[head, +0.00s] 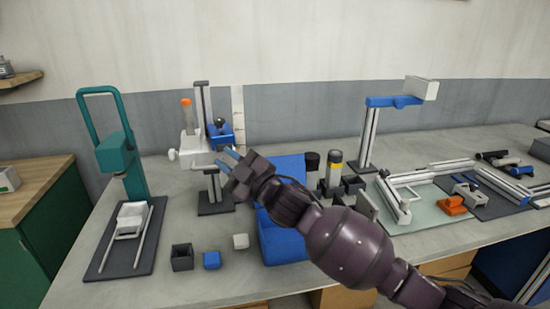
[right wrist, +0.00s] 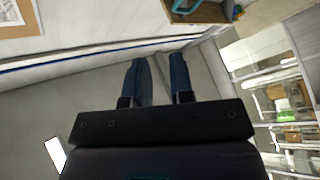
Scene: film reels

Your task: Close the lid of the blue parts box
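The blue parts box (head: 280,243) stands on the bench in the middle of the head view, partly hidden behind my right arm. A blue panel, seemingly its lid (head: 288,165), rises at the back of the box; the arm hides how the two join. My right gripper (head: 226,159) is raised up and left of the lid in the picture, apart from it. Its two blue fingers stand apart with nothing between them, as the right wrist view (right wrist: 160,80) also shows. My left gripper is not in view.
A dark open cube (head: 182,258), a blue block (head: 212,260) and a white block (head: 241,241) lie left of the box. A teal press (head: 117,153) stands at left. A white-and-blue stand (head: 203,147) is behind the gripper.

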